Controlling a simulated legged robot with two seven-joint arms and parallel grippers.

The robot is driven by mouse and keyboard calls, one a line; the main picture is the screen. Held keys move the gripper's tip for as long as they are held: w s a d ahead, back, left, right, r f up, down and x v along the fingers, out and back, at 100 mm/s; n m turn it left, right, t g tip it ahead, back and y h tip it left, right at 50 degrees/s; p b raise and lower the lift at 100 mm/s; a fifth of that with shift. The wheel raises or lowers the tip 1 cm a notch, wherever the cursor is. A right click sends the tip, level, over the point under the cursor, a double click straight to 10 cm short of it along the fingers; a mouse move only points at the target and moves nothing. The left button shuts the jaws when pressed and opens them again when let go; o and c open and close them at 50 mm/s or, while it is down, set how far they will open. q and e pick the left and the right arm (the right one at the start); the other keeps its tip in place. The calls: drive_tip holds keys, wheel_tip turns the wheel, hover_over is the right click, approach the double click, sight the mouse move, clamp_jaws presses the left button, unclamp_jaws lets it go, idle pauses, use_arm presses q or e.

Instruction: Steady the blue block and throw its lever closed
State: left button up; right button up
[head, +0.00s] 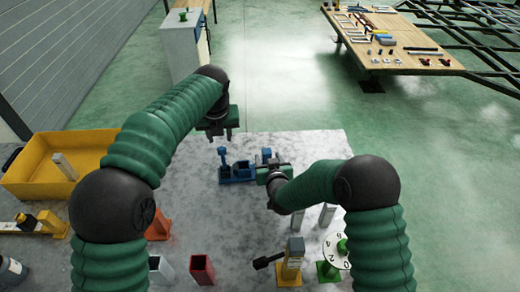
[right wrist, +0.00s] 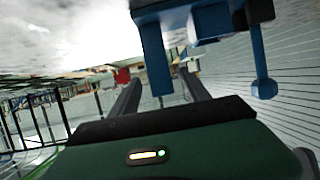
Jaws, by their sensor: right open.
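The blue block (head: 238,174) lies on the grey table, with a short knobbed lever (head: 222,156) standing up at its left end. A blue post (head: 266,154) rises at the right end. My left gripper (head: 219,138) hangs above and behind the lever, fingers pointing down and apart, empty. My right gripper (head: 262,173) is at the block's right end. In the right wrist view its fingers (right wrist: 162,88) are apart, with a blue post (right wrist: 157,58) showing between them; contact cannot be told. There the round-knobbed lever (right wrist: 263,85) is at the right.
A yellow bin (head: 38,185) stands at the left. Red and silver tubes (head: 202,270), an orange piece (head: 158,228), a yellow-based lever piece (head: 291,262) and a numbered dial (head: 334,252) stand nearer on the table (head: 250,235). A wooden workbench (head: 425,62) is farther off.

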drive_tip(key=x, duration=0.5)
drive_tip(key=shift+a, duration=0.1)
drive_tip(key=shift+w+f, duration=0.15)
drive_tip(key=shift+w, duration=0.2)
drive_tip(key=shift+c, duration=0.7)
clamp_jaws()
